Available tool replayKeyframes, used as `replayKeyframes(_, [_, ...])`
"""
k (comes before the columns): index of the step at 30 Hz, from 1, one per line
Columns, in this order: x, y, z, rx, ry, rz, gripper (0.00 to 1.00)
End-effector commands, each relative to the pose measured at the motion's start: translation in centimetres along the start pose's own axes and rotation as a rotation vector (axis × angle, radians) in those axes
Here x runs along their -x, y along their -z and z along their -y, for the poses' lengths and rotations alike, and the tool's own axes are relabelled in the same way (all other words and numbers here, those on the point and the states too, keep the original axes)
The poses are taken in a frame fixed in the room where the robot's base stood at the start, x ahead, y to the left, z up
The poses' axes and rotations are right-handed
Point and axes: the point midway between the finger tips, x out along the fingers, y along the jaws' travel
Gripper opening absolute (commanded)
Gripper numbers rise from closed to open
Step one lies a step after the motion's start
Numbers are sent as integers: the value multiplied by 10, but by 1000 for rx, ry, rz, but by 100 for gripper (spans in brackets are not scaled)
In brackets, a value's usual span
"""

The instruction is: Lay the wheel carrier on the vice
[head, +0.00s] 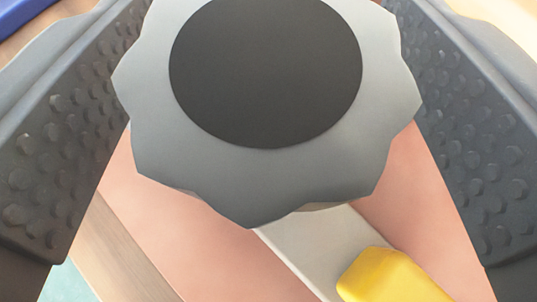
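A large grey piece with a scalloped rim (270,185) and a flat black disc on its face (265,70) fills the upper middle of the head view. It looks like the wheel carrier, though most of it is hidden below its own top. My gripper (268,130) has one dark studded finger on each side of it. The rim meets both finger pads with no visible gap, so the gripper appears shut on it. I cannot make out the vice for certain.
Below lies a pinkish surface (190,245). A wooden strip (115,250) and a teal patch (66,285) show at lower left. A blue edge (20,12) is at top left.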

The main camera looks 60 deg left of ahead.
Motion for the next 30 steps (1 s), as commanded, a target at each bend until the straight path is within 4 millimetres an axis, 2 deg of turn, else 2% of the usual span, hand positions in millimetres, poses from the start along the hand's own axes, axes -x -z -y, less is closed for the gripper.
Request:
replayKeyframes(1, [0,0,0,0,0,0,47])
replayKeyframes(6, [0,0,0,0,0,0,0])
replayKeyframes(19, [1,2,0,1,0,-1,0])
replayKeyframes(30, [12,29,0,4,1,-3,0])
